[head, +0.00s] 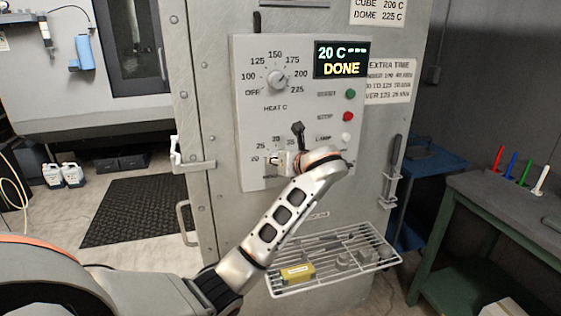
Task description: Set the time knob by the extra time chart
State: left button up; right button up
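The control panel (247,110) is on the grey oven front. Its lower dial has time numbers (261,146) such as 20 and 25; its knob is mostly or fully hidden behind my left gripper (285,150). That gripper is at the dial, with a dark finger-like part sticking up; whether it is open, shut or touching the knob cannot be told. The extra time chart (390,82) is right of the panel, its rows too blurred to read surely. The display (341,60) reads 20 C and DONE. My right gripper is not in view.
The heat knob (277,80) is above the time dial. Green (350,94) and red (347,116) buttons are at the panel's right. A wire rack (350,248) below holds a yellow block (297,272) and grey parts. A bench (510,205) with colored markers stands right.

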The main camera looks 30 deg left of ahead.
pick_arm(q)
jog(key=o, duration=1.1)
jog(key=v, duration=1.2)
jog(key=shift+w, duration=0.1)
jog(key=s+d+f+n+t+h, duration=0.1)
jog(key=s+d+f+n+h, duration=0.15)
jog(key=f, duration=0.85)
jog(key=s+d+f+n+h, duration=0.1)
jog(key=d+f+n+h, duration=0.15)
jog(key=f, duration=0.95)
jog(key=s+d+f+n+t+h, duration=0.1)
jog(key=d+f+n+h, duration=0.2)
jog(key=f, duration=0.8)
jog(key=s+d+f+n+h, duration=0.1)
jog(key=s+f+n, duration=0.4)
jog(key=s, duration=0.3)
jog(key=s+d+f+n+h, duration=0.1)
jog(key=s+f+n+h, duration=0.1)
jog(key=s+f+n, duration=0.3)
jog(key=s+d+f+n+h, duration=0.1)
jog(key=s+f+n, duration=0.4)
jog(key=s, duration=0.6)
jog(key=shift+t+h, duration=0.3)
jog(key=shift+h, duration=0.3)
